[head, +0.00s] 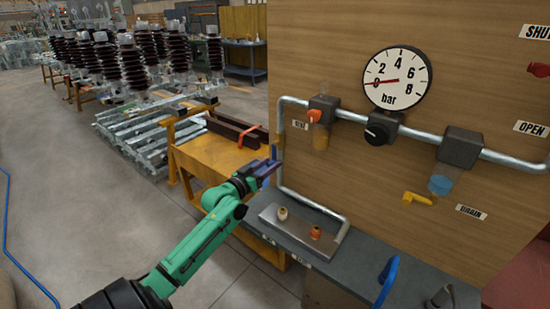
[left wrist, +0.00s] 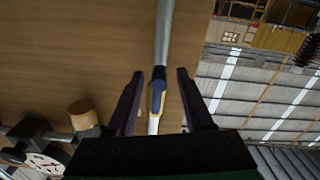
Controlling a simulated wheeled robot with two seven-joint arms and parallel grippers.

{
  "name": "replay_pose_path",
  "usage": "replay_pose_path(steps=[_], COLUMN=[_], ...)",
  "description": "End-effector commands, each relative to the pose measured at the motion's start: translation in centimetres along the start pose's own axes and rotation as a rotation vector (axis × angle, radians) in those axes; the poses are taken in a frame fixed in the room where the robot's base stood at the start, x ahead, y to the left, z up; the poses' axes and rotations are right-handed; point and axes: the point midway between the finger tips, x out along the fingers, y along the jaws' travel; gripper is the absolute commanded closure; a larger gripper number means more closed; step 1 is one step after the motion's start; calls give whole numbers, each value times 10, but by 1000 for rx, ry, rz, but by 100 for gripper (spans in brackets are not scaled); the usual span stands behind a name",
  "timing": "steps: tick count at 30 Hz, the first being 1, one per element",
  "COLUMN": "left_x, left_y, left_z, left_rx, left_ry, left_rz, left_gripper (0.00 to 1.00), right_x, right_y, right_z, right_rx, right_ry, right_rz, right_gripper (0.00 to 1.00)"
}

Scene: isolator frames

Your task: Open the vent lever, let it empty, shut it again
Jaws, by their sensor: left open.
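In the head view an orange lever (head: 314,116) sits on a dark block with an amber bowl (head: 320,138), beside a small label that looks like VENT (head: 299,125). My left gripper (head: 268,166) is open, to the left of and below that lever, by the vertical pipe (head: 281,140). In the left wrist view, my left gripper (left wrist: 155,80) has a finger on each side of a blue and yellow handle-like piece (left wrist: 157,95) on the pipe. Gaps show on both sides; contact is not visible. The orange lever is not clear there. My right gripper is not in view.
The gauge (head: 397,78) needle points near 0. A dark knob (head: 381,128) is under it. A yellow drain lever (head: 418,198) and blue bowl (head: 440,185) are at right. A metal tray (head: 300,232) with two small fittings lies on the grey bench (head: 350,270).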

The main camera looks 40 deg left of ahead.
Motion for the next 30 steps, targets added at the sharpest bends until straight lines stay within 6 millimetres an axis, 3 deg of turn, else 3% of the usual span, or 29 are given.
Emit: replay_pose_path(steps=[6,14,15,18,19,30], left_x=[29,32,32,32,32,32], left_y=[0,0,0,0,0,0], left_z=[-1,1,0,0,0,0], left_rx=[-1,1,1,0,0,0], left_ry=[1,-1,-1,0,0,1], left_rz=[0,0,0,0,0,-1], left_gripper=[48,48,56,94,100,100], right_x=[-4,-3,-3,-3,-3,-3], right_y=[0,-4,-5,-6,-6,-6], right_z=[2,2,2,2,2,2], right_rx=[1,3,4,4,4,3], right_ry=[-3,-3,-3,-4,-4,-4], right_rz=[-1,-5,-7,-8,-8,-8], right_gripper=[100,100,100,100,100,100])
